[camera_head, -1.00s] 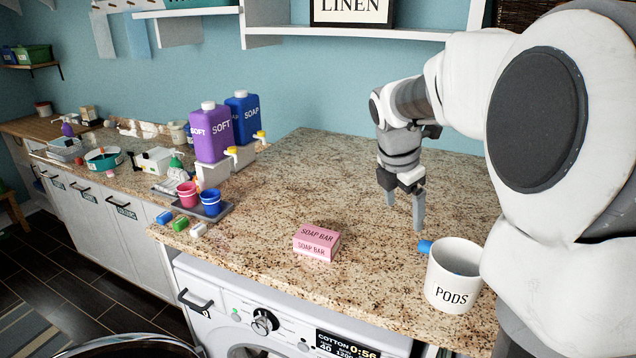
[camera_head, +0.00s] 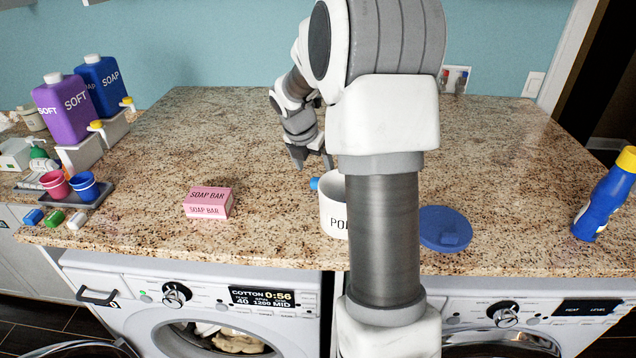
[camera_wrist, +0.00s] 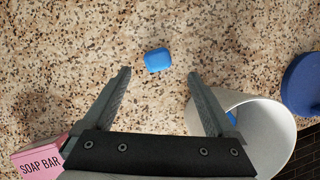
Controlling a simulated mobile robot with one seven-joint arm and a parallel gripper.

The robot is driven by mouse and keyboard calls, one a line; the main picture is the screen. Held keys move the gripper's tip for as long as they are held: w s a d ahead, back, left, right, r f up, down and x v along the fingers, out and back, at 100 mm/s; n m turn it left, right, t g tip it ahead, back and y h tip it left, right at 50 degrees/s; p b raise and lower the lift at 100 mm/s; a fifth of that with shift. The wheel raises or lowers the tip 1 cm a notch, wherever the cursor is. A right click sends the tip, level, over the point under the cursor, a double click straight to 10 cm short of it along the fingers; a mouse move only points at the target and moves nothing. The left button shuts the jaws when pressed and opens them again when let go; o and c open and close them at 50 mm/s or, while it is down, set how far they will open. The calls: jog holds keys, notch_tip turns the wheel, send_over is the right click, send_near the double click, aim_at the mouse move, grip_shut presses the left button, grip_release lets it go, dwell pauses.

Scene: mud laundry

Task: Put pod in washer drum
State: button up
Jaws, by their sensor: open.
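A blue pod (camera_head: 314,184) lies on the granite counter just left of the white PODS cup (camera_head: 333,214). In the wrist view the pod (camera_wrist: 157,60) lies on the counter ahead of and between my fingertips, untouched. My gripper (camera_head: 312,162) is open and empty, pointing down behind the cup; its two fingers (camera_wrist: 160,73) show apart in the wrist view. The cup (camera_wrist: 262,128) stands by the right finger, with some blue inside. The left washer (camera_head: 215,312) is under the counter; its drum (camera_head: 228,338) holds laundry. My arm hides part of the cup.
A pink soap bar box (camera_head: 208,202) sits left of the cup, and a blue lid (camera_head: 446,228) lies right of it. Small blue, green and white blocks (camera_head: 54,218) lie at the left edge. A blue bottle (camera_head: 606,195) stands at far right. The counter's back is clear.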

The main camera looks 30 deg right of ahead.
aim_at(317, 181)
jog(key=shift+p+x, duration=0.4)
jog(key=shift+x, duration=2.4)
jog(key=shift+w+a, duration=0.1)
jog(key=shift+w, duration=0.1)
grip_shut()
